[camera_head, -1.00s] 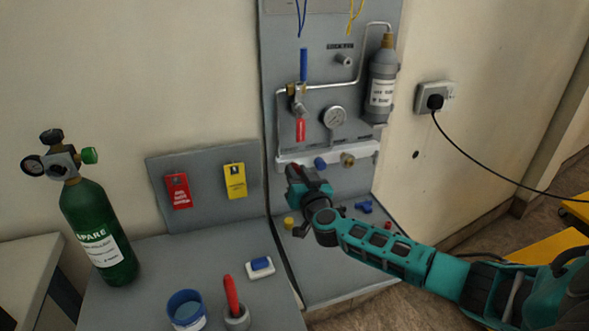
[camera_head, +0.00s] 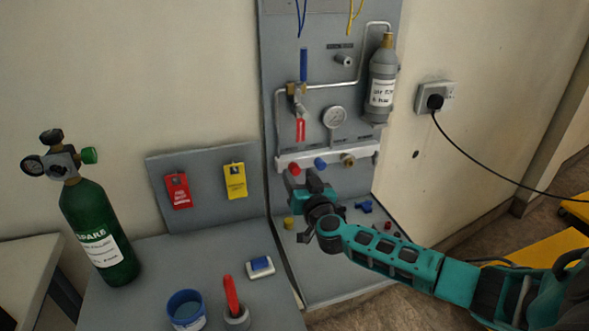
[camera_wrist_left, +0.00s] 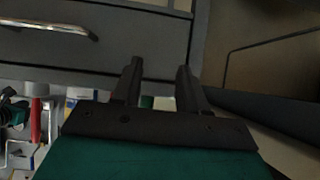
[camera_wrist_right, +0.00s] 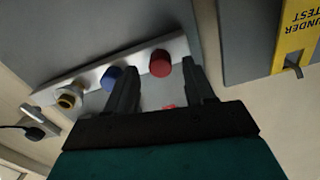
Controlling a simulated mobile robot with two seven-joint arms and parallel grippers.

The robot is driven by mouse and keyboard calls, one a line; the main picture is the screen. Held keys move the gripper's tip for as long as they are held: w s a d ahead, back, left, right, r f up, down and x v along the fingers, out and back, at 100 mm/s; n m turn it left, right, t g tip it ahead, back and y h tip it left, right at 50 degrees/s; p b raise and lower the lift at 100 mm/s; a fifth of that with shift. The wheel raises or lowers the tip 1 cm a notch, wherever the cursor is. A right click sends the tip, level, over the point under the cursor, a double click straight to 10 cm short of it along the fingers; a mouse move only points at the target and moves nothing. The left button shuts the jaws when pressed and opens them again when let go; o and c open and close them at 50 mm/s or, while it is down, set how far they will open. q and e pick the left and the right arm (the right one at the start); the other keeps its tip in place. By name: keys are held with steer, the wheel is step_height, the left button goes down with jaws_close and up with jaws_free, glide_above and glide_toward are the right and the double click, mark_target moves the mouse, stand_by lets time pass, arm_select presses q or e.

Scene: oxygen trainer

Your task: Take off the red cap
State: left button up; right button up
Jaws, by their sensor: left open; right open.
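The red cap (camera_head: 295,170) is the leftmost fitting on the white manifold bar (camera_head: 364,152) on the grey panel. My right gripper (camera_head: 310,178) is just below and right of it. In the right wrist view the red cap (camera_wrist_right: 160,64) is on the bar, and my open right gripper (camera_wrist_right: 162,78) shows a finger either side of it in the picture; I see no grip on it. My left gripper (camera_wrist_left: 160,68) is open and empty, pointing toward a grey drawer front (camera_wrist_left: 60,50); it is outside the head view.
A blue cap (camera_head: 320,163) and a brass fitting (camera_head: 348,160) sit beside the red cap on the bar. A red-handled valve (camera_head: 300,130) and gauge (camera_head: 334,117) are above. Small loose parts, including a blue one (camera_head: 364,206), lie on the base below.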

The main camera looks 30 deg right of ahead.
steer(key=shift+s, duration=0.3)
steer(key=m, duration=0.3)
steer(key=shift+m, duration=0.3)
steer(key=shift+a+m, duration=0.1)
steer(key=shift+m, duration=1.6)
steer(key=shift+m, duration=1.7)
